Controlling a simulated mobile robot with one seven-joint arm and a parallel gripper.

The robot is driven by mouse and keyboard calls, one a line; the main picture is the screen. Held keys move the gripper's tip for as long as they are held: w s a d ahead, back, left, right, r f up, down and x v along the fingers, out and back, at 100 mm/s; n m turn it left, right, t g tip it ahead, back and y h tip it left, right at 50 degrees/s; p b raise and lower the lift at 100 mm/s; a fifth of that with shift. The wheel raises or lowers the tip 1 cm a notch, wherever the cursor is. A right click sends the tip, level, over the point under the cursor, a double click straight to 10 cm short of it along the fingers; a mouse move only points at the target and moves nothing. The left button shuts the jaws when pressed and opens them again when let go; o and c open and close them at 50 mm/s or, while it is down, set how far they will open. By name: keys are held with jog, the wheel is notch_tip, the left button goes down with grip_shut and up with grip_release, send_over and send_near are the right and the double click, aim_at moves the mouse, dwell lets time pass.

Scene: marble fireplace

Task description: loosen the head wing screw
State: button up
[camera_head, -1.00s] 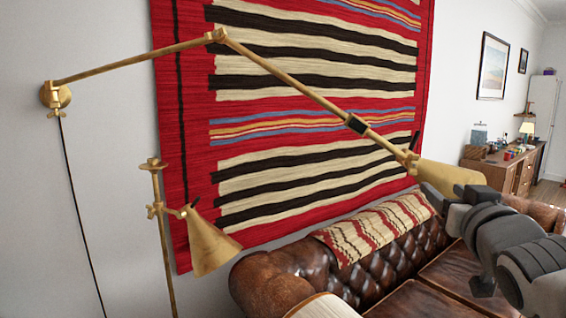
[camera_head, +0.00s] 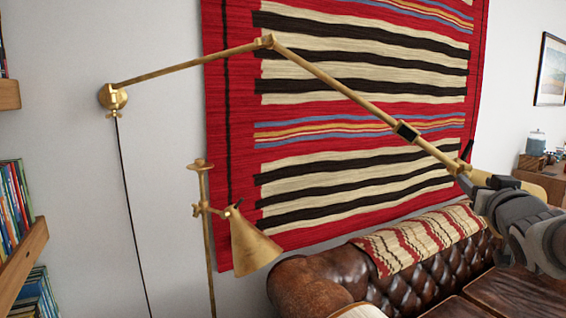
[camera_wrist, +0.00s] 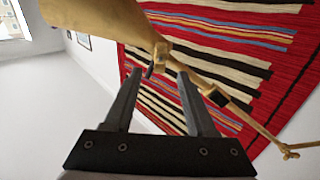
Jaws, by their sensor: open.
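A brass wall lamp has a jointed arm (camera_head: 340,88) reaching right from its wall mount (camera_head: 112,96). Its head joint (camera_head: 458,166) is at the arm's right end, and the brass lamp head (camera_head: 542,186) is mostly hidden behind my gripper. In the wrist view the lamp head (camera_wrist: 105,18) crosses the top left and the joint (camera_wrist: 161,48) lies just beyond the fingers. A small dark piece sticks out at the joint; I cannot clearly make out the wing screw. My gripper (camera_wrist: 158,76) is open and empty, its fingertips on either side of the joint area.
A second brass lamp (camera_head: 250,242) on a stand is at lower centre. A red striped rug (camera_head: 360,120) hangs on the wall. A leather sofa (camera_head: 330,287) stands below. Bookshelves (camera_head: 20,255) are at the left edge. A wooden desk (camera_head: 540,163) is far right.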

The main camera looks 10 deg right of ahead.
aim_at(468, 174)
jog(key=shift+p+x, duration=0.3)
jog(key=shift+x, duration=2.65)
grip_shut()
